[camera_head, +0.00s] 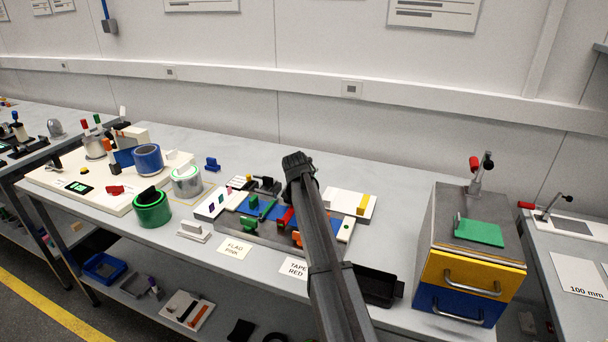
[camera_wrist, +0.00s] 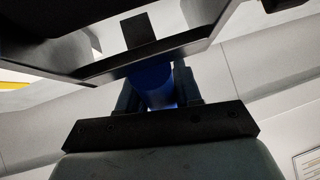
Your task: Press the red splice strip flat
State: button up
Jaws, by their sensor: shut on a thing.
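A red piece (camera_head: 286,217) shows on the blue-and-white work board (camera_head: 232,222), just left of my dark arm. I cannot tell whether it is the red splice strip or how flat it lies. My gripper (camera_wrist: 157,84) shows in the wrist view, its two dark fingers shut on a blue rounded piece (camera_wrist: 155,92). A dark bar and plate cross above it, and a pale surface lies behind. In the head view my arm reaches over the board and hides part of it; the fingers cannot be made out there.
Cards reading "FLAG PINK" (camera_head: 236,248) and "TAPE RED" (camera_head: 297,268) lie at the front edge. Green (camera_head: 152,209), silver (camera_head: 187,182) and blue (camera_head: 147,158) cans stand left. A black tray (camera_head: 378,287) and a drawer cabinet (camera_head: 470,262) stand right.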

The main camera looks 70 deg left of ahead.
jog(key=shift+f, duration=0.3)
dwell(0.5)
jog(key=shift+s+d+f, duration=0.1)
jog(key=shift+s+d, duration=2.05)
jog(key=shift+d, duration=0.05)
dwell(2.6)
jog(key=shift+s+d, duration=0.35)
jog(key=shift+s, duration=0.05)
dwell(0.4)
jog(key=shift+s+d, duration=0.4)
jog(key=shift+d, duration=0.05)
dwell(0.5)
